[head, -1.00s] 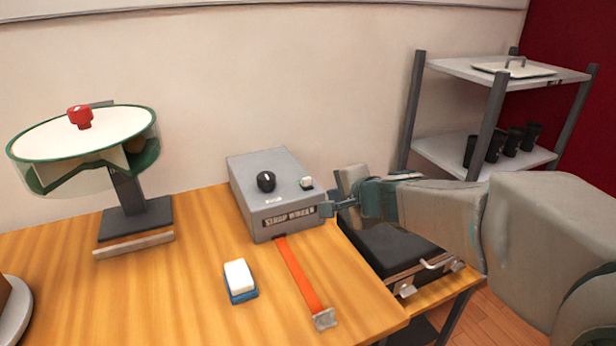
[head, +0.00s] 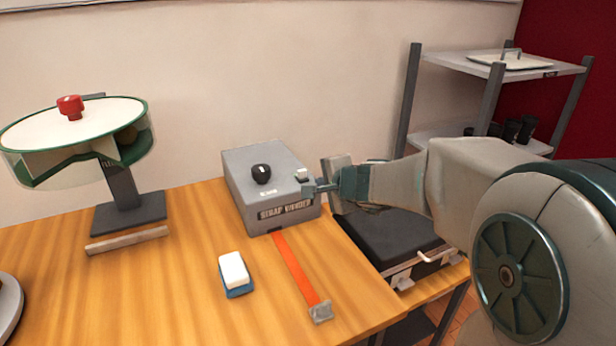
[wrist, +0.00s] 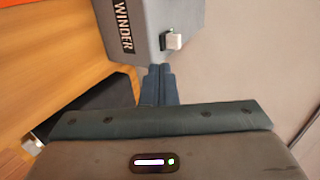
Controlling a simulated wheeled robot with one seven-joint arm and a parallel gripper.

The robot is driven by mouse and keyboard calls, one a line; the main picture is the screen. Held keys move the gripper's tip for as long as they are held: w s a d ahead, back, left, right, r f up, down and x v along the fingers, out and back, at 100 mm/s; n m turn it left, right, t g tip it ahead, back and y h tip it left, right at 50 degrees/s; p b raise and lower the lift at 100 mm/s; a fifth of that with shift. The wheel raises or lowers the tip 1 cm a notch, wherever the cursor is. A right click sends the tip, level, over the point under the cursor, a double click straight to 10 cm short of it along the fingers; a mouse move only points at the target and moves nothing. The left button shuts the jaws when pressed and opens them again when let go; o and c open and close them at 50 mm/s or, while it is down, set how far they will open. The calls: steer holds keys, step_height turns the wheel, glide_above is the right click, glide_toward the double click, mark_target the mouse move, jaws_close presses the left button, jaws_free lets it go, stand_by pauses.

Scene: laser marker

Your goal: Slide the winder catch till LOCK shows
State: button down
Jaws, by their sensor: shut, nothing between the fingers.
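The strap winder (head: 248,202) is a grey box on the wooden table, with a black knob (head: 261,174) on top and a small label beside it too small to read surely. The white catch (head: 301,174) sits at the top right edge of the box; in the wrist view it is a pale block (wrist: 173,41) with a dark slot beside it. My gripper (head: 309,188) is shut and empty at the box's right side, close to the catch. In the wrist view its fingertips (wrist: 160,68) are just short of the catch; contact cannot be told.
An orange strap (head: 295,268) runs from the winder's front to a metal end (head: 320,312). A blue and white block (head: 235,274) lies left of it. A round green-rimmed stand (head: 75,140) is at left. A black case (head: 385,245) lies right, below my arm; a shelf (head: 480,140) stands behind.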

mark_target(303, 175)
steer(key=x, duration=0.4)
steer(key=r+x, duration=0.1)
steer(key=x, duration=0.1)
steer(key=shift+w+a, duration=0.2)
steer(key=shift+w, duration=0.3)
steer(key=shift+w+a+f+p, duration=0.1)
steer(key=shift+w+p, duration=0.1)
steer(key=shift+w, duration=0.2)
steer(key=shift+w+a+p, duration=0.15)
steer(key=shift+w, duration=0.2)
